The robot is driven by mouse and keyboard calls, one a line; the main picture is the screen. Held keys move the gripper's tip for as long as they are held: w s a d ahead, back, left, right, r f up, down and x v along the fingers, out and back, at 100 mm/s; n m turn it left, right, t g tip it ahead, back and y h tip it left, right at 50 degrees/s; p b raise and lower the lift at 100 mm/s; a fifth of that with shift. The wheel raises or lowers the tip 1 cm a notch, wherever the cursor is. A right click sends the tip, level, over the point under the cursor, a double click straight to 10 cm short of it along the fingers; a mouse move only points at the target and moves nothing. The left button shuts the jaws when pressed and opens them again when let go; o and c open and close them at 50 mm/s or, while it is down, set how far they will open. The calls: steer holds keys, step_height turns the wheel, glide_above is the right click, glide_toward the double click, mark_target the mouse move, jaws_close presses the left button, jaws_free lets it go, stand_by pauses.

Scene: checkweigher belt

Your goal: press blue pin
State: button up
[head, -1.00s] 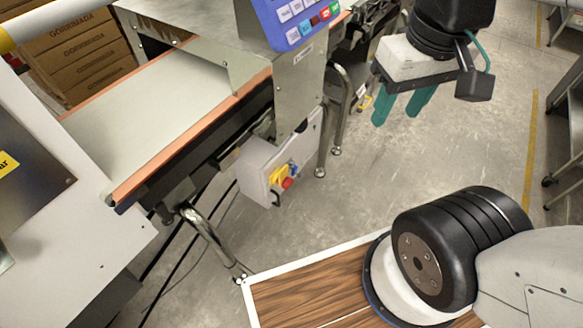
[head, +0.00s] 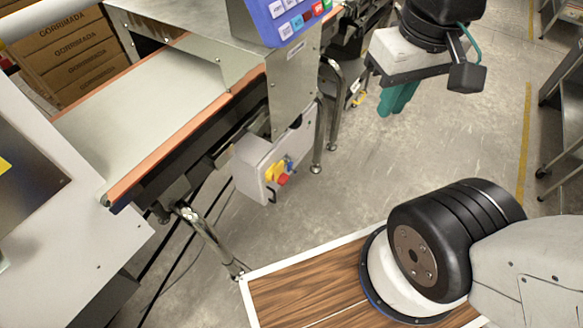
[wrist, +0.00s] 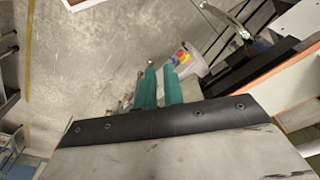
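The blue pin (head: 290,164) is a small blue part on the light grey control box (head: 252,172) under the conveyor, beside a yellow part (head: 272,172) and a red knob (head: 283,180). In the wrist view the box (wrist: 191,66) shows just past the fingertips, with yellow, red and a little blue on it. My gripper (head: 392,110) has two teal fingers, drawn close together and pointing down, to the right of the box and apart from it. In the wrist view the fingers (wrist: 160,70) show only a narrow gap and hold nothing visible.
The conveyor belt (head: 150,100) with orange edges runs above and left of the box. Metal legs (head: 318,135) stand between the box and my gripper's side. Cardboard boxes (head: 70,55) are stacked at the back left. Open concrete floor (head: 430,150) lies below my gripper.

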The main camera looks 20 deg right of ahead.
steer(key=shift+w+d+f, duration=0.15)
steer(key=shift+f, duration=0.2)
jaws_close()
steer(key=w+a+f+m+g+y, duration=0.1)
steer(key=w+f+m+y, duration=0.6)
steer(key=f, duration=0.7)
steer(key=w+a+f+m+g+y, duration=0.1)
steer(key=w+f+m+y, duration=0.55)
steer(key=f, duration=0.75)
steer(key=w+d+f+m+t+h, duration=0.2)
steer(key=f+m, duration=0.3)
steer(key=f, duration=0.4)
steer(key=w+d+f+m+t+h, duration=0.3)
steer(key=d+f+m, duration=0.1)
steer(key=f, duration=0.6)
steer(key=w+d+f+m+t+h, duration=0.3)
steer(key=f+m, duration=0.3)
steer(key=f, duration=0.3)
steer(key=shift+w+d+f+t, duration=0.2)
steer(key=shift+d+t, duration=0.1)
steer(key=shift+d, duration=0.2)
